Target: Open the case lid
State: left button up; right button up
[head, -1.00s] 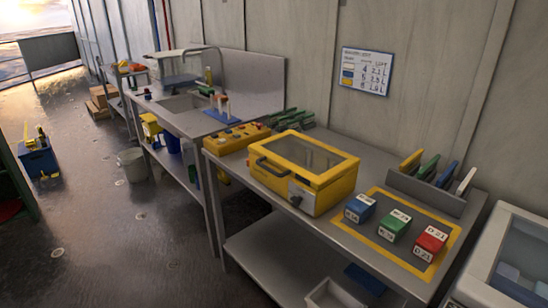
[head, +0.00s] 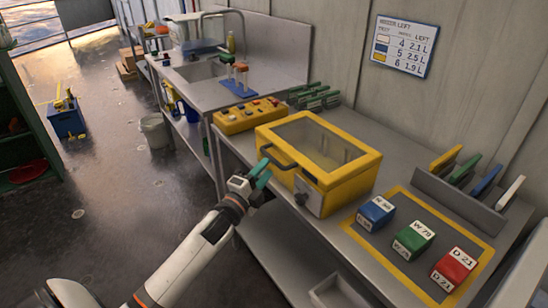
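The yellow case (head: 335,195) stands on the grey bench. Its lid (head: 330,140), a yellow frame with a clear window, is down. A dark handle (head: 278,157) runs along the lid's front left edge, and a latch or knob sits on the case's front below it. My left gripper (head: 262,173), with teal fingers, is just below and in front of the handle. Its fingers look parted with nothing between them; I cannot tell whether one touches the handle. My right gripper is not in view.
Blue (head: 376,212), green (head: 414,239) and red (head: 454,268) labelled blocks sit on a yellow-bordered mat right of the case. A yellow control box (head: 250,115) stands behind left. A rack (head: 460,200) holds coloured plates. The wall rises behind the bench.

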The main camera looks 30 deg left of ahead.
aim_at(274, 158)
pick_arm(q)
jog(key=shift+w+r, duration=0.25)
jog(key=shift+w, duration=1.1)
jog(key=shift+w+r, duration=0.2)
jog(key=shift+w, duration=1.1)
grip_shut()
